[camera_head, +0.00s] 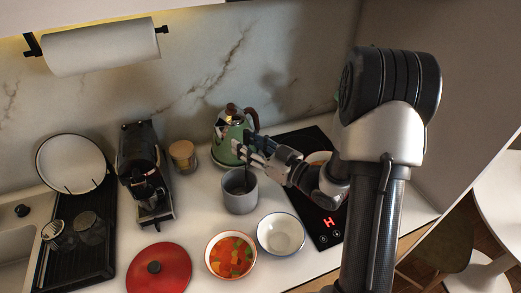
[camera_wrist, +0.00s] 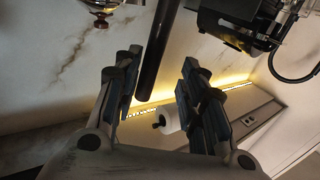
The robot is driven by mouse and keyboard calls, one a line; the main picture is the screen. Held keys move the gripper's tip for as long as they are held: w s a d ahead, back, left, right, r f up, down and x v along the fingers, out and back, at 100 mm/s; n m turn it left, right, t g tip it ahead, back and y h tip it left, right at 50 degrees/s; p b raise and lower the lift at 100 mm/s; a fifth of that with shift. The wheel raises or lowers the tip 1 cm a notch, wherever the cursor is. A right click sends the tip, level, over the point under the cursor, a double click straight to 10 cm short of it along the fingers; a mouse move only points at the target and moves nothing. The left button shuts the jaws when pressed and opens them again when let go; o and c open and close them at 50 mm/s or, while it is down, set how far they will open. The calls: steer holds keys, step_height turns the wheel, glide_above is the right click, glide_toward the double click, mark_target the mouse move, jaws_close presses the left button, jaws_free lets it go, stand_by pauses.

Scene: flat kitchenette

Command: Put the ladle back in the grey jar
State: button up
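The grey jar (camera_head: 240,200) stands upright on the white counter, left of the hob. A dark, thin ladle handle (camera_head: 247,178) rises from the jar's mouth toward my gripper (camera_head: 247,150), which is just above the jar. In the wrist view the black handle (camera_wrist: 158,50) runs between the two fingers of my gripper (camera_wrist: 162,68). The fingers are spread, with a clear gap on the right side of the handle; the left finger is close to it. The ladle's bowl is hidden, and the jar does not show in the wrist view.
A green kettle (camera_head: 228,135) stands close behind the jar. A coffee machine (camera_head: 143,170) and a wooden-lidded canister (camera_head: 183,157) stand left. The hob (camera_head: 330,225) is right.

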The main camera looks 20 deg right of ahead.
steer(key=v, duration=1.1)
steer(key=shift+s, duration=0.2)
steer(key=shift+w+d+r, duration=0.1)
steer(key=shift+w, duration=0.05)
steer(key=w+d+g+h, duration=0.2)
steer(key=w+h, duration=0.3)
steer(key=h, duration=0.2)
steer(key=s+d+r+m+g+h, duration=0.2)
steer(key=s+r+m+g+h, duration=0.1)
steer(key=r+h, duration=0.25)
steer(key=s+a+r+m+g+y, duration=0.1)
steer(key=s+a+g, duration=0.2)
steer(key=s+a, duration=0.3)
steer(key=s+a+m+g+y, duration=0.1)
steer(key=s+a, duration=0.6)
steer(key=s, duration=0.9)
steer(key=shift+a+r+m+g+y, duration=0.35)
steer(key=shift+m+g, duration=0.25)
steer(key=shift+g, duration=0.4)
